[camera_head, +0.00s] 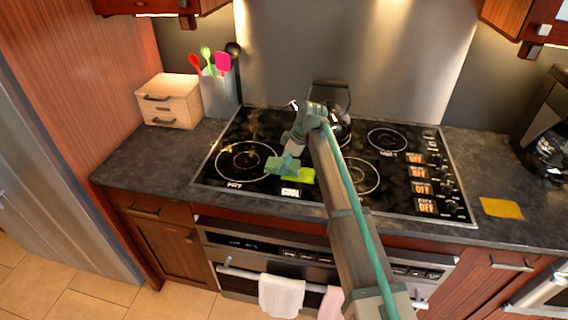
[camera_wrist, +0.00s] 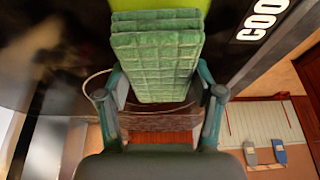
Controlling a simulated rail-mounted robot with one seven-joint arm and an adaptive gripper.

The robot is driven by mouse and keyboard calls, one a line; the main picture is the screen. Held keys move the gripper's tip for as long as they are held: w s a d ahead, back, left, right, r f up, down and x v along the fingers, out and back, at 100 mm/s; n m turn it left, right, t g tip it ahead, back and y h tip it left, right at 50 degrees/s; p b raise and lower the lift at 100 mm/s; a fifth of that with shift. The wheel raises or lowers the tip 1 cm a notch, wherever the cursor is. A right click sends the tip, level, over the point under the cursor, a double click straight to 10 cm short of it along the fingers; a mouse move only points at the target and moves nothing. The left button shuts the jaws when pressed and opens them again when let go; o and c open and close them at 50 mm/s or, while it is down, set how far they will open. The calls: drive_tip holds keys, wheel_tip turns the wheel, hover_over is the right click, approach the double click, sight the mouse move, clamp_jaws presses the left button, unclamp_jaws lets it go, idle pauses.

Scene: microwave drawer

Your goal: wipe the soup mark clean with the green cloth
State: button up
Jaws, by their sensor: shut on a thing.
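My gripper (camera_head: 287,161) is over the front left of the black cooktop, with its fingers on either side of the green cloth (camera_head: 277,165). In the wrist view, the gripper (camera_wrist: 160,92) is shut on the cloth (camera_wrist: 155,62), a folded, waffle-textured green pad. A flat lime-green patch (camera_head: 301,175) lies just beyond the cloth, by the word COOL, and also shows at the top of the wrist view (camera_wrist: 158,4). I cannot tell whether this patch is the soup mark or another piece of cloth. Whether the cloth touches the glass is unclear.
The cooktop (camera_head: 215,178) has a kettle (camera_head: 342,128) at the back and knobs at the right. A yellow square (camera_head: 501,208) lies on the right counter. A wooden box (camera_head: 168,101) and a utensil holder (camera_head: 219,95) stand at the left. Towels (camera_head: 281,296) hang on the oven handle.

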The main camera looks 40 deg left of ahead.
sight(298, 167)
drive_tip(key=shift+f+b, duration=0.35)
drive_tip(key=shift+f, duration=0.3)
idle(0.6)
drive_tip(key=shift+w+d+b, duration=0.1)
drive_tip(key=shift+w+d, duration=0.75)
drive_tip(key=shift+d, duration=0.85)
drive_tip(key=shift+w+d+b, duration=0.1)
drive_tip(key=shift+w+d, duration=0.8)
drive_tip(key=shift+d, duration=0.85)
drive_tip(key=shift+w+d+b, duration=0.1)
drive_tip(key=shift+w+d, duration=0.75)
drive_tip(key=shift+d, duration=0.85)
drive_tip(key=shift+s, duration=0.1)
drive_tip(key=shift+s+a+b, duration=0.1)
drive_tip(key=shift+s+a, duration=0.75)
drive_tip(key=shift+a, duration=0.9)
drive_tip(key=shift+s+a+b, duration=0.15)
drive_tip(key=shift+s+a, duration=0.7)
drive_tip(key=shift+a, duration=0.85)
drive_tip(key=shift+s+a+b, duration=0.1)
drive_tip(key=shift+s+a, duration=0.75)
drive_tip(key=shift+a, duration=0.9)
drive_tip(key=shift+w+d, duration=0.4)
drive_tip(key=shift+d, duration=0.35)
drive_tip(key=shift+w+d, duration=0.35)
drive_tip(key=shift+d, duration=0.4)
drive_tip(key=shift+w+d, duration=0.4)
drive_tip(key=shift+d, duration=0.35)
